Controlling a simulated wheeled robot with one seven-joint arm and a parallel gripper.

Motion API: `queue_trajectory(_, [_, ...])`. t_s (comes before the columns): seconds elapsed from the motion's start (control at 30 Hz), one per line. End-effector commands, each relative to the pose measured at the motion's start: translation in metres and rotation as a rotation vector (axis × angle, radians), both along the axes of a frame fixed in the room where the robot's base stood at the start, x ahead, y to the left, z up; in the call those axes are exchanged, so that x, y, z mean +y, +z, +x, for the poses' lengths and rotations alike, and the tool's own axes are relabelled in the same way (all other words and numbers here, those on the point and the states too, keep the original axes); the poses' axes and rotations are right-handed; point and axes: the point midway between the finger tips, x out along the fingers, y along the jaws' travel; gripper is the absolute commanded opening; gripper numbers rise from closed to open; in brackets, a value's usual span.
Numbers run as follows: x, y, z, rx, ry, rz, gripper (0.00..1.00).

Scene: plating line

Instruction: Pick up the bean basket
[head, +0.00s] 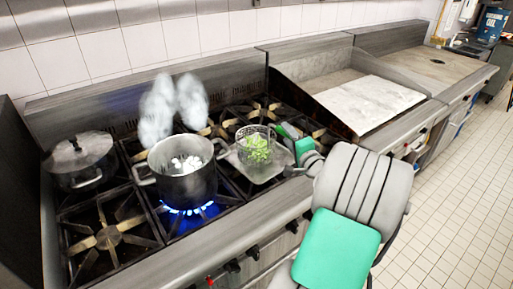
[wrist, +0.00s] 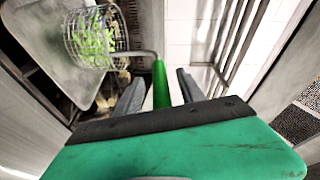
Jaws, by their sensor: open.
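The bean basket (head: 256,146) is a round wire basket holding green beans, set on a metal tray (head: 262,176) on the stove. In the wrist view the basket (wrist: 95,38) is at the upper left, and its metal rod leads to a green handle (wrist: 160,84). My gripper (wrist: 160,88) is open, with one dark finger on each side of the handle. The handle lies between the fingers, with a gap visible on both sides. In the head view my gripper (head: 292,138) is just right of the basket, and my arm hides part of the handle.
A steaming pot (head: 187,184) with white contents sits over a lit blue flame (head: 190,210), left of the basket. A lidded pot (head: 80,161) stands at the far left. A flat griddle (head: 368,103) lies to the right. The tiled floor (head: 455,190) at right is clear.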

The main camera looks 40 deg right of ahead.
Motion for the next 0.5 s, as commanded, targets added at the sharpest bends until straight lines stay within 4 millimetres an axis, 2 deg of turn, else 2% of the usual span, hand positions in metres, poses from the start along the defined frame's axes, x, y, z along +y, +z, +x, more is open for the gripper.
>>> queue_trajectory(0.2, [-0.0004,-0.0005,0.0011,0.000,0.000,-0.002,0.45])
queue_trajectory(0.5, [-0.0002,-0.0003,0.0010,0.000,0.000,-0.002,0.21])
